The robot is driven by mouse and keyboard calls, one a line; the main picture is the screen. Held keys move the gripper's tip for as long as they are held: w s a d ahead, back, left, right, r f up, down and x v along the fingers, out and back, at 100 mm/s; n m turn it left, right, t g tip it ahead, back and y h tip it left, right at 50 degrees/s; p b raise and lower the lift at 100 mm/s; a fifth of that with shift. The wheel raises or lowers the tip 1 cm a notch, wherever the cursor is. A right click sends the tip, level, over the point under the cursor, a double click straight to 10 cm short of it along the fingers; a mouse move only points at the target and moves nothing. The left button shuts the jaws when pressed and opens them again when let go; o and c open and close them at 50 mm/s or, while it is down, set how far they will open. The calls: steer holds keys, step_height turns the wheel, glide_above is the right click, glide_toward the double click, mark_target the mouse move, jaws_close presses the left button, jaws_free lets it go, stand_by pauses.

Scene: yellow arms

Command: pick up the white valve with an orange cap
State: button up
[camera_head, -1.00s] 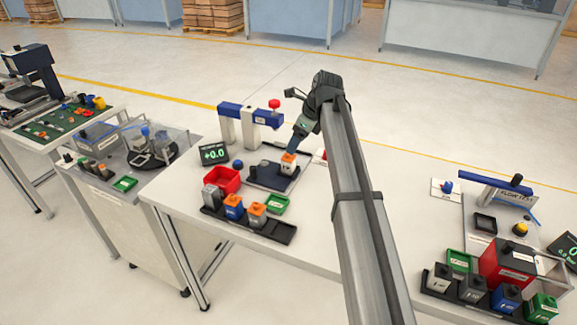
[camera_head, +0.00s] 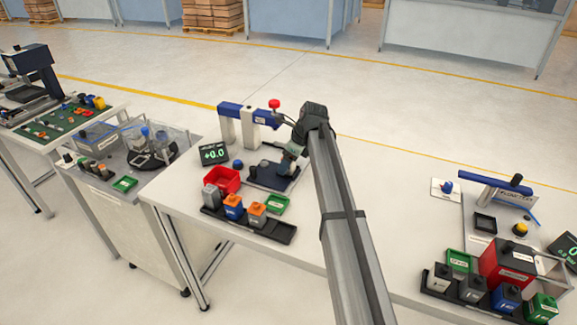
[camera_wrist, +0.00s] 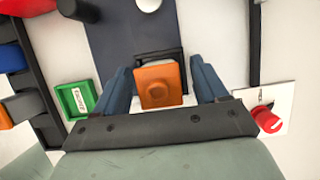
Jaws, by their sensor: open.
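The white valve with an orange cap (camera_wrist: 158,84) is in the wrist view, cap toward the camera, by a black square holder on the dark plate (camera_wrist: 115,38). The blue fingers of my gripper (camera_wrist: 163,82) are open on either side of it, with narrow gaps visible. In the head view my gripper (camera_head: 290,162) is low over the dark plate (camera_head: 268,180) and hides this valve. A second orange-capped pale valve (camera_head: 257,212) stands in the black rack, beside a blue one with an orange cap (camera_head: 233,205).
A red bin (camera_head: 222,180), green tray (camera_head: 277,204) and black rack (camera_head: 284,233) lie in front. In the wrist view a red button (camera_wrist: 268,119) is to the right.

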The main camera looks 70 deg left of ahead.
steer(key=shift+c, duration=0.3)
steer(key=c, duration=1.1)
steer(key=shift+r, duration=0.15)
steer(key=shift+c, duration=0.2)
